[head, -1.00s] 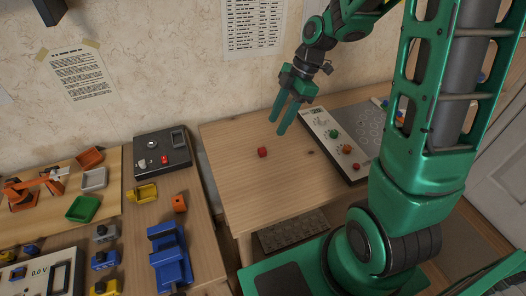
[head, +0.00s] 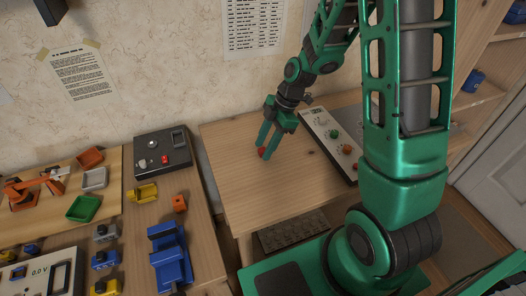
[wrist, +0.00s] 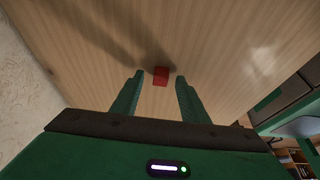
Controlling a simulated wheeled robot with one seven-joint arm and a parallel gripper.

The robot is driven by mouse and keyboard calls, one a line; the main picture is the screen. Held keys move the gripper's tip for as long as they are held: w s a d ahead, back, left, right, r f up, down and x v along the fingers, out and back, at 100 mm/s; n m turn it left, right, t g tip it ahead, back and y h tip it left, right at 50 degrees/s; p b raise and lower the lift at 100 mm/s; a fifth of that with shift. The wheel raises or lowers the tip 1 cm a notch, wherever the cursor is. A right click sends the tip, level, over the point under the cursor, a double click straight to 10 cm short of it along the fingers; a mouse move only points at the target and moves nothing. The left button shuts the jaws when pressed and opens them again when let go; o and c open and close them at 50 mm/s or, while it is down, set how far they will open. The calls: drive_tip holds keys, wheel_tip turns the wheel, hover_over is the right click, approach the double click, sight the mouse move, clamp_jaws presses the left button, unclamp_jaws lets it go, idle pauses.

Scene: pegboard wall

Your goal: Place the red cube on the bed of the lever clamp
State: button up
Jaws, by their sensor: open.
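The small red cube (head: 261,152) lies on the bare wooden table, to the right of the tool bench. My gripper (head: 265,151) is open and points down at it, its green fingers partly hiding it in the head view. In the wrist view the cube (wrist: 161,76) shows between the tips of my gripper (wrist: 160,77), with a gap on each side. An orange device with a lever-like arm (head: 32,188), which looks like the lever clamp, stands at the far left. Its bed is hard to make out.
A knobbed panel (head: 335,142) is right of my gripper. The table's front part is clear.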

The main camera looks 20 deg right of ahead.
drive_tip(key=shift+a+f, duration=0.1)
drive_tip(key=shift+f, duration=0.15)
clamp_jaws()
drive_tip(key=shift+r, duration=0.1)
